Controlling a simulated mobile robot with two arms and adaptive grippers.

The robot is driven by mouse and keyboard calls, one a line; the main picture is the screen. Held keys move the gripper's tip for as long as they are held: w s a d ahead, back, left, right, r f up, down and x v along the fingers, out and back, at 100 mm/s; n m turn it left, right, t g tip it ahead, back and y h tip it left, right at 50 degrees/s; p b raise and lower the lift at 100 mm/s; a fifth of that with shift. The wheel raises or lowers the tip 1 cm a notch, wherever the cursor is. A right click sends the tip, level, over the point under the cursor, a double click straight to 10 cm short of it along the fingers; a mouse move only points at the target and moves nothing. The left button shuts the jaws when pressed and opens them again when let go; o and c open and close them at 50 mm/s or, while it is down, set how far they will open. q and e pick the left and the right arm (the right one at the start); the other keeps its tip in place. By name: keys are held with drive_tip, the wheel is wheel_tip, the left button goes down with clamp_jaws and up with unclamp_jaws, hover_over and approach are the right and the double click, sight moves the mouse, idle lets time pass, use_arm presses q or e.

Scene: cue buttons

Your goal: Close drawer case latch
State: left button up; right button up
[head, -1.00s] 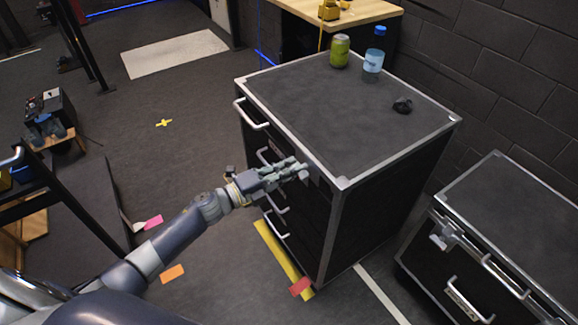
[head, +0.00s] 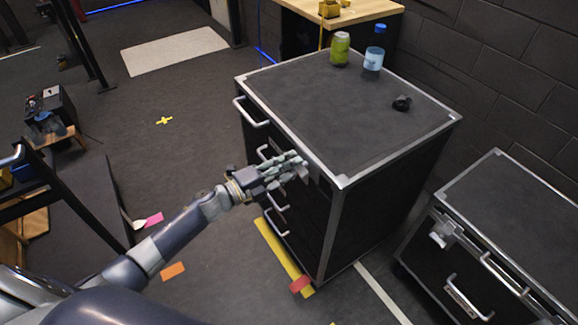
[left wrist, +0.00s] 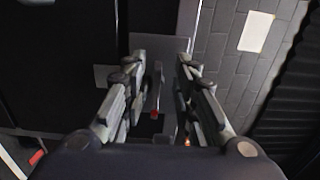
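The drawer case (head: 345,120) is black with silver metal edges and stands at the middle of the head view. Its front carries several silver handles. The latch plate (left wrist: 160,50) shows as grey metal ahead of the fingers in the left wrist view, with a thin upright part (left wrist: 155,90) between them. My left gripper (head: 300,165) is at the upper right edge of the drawer front. In the left wrist view its fingers (left wrist: 159,70) are apart, on either side of that part. I cannot tell whether they touch it. The fingers partly hide the latch in the head view.
A green can (head: 340,49), a blue bottle (head: 375,52) and a small dark object (head: 402,103) stand on the case top. A second metal-edged case (head: 510,210) stands at right. The floor left of the drawer case is mostly clear.

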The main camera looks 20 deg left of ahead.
use_arm(q)
drive_tip(key=shift+f, duration=0.15)
drive_tip(key=v, duration=1.2)
drive_tip(key=s+a+f+n+y, duration=0.1)
drive_tip(key=a+f+n+y, duration=0.25)
drive_tip(key=f, duration=0.45)
drive_tip(key=s+a+f+n+y, duration=0.1)
drive_tip(key=a+f+n+y, duration=0.15)
drive_tip(key=f+n, duration=0.35)
drive_tip(key=s+f+n+g+y, duration=0.25)
drive_tip(key=s+f, duration=0.25)
drive_tip(key=f, duration=0.4)
drive_tip(key=s+f+n+g+y, duration=0.1)
drive_tip(key=s+f+n+y, duration=0.2)
drive_tip(key=f, duration=0.6)
drive_tip(key=s+d+f+n+g, duration=0.2)
drive_tip(key=s+f, duration=0.3)
drive_tip(key=s, duration=0.5)
drive_tip(key=s+d+f+n+g, duration=0.3)
drive_tip(key=s+f, duration=0.3)
drive_tip(key=s, duration=0.5)
drive_tip(key=s+d+f+n+g, duration=0.3)
drive_tip(key=s+f, duration=0.3)
drive_tip(key=s, duration=0.4)
drive_tip(key=shift+s+d+g, duration=0.4)
drive_tip(key=shift+g, duration=0.45)
drive_tip(key=shift+h, duration=0.25)
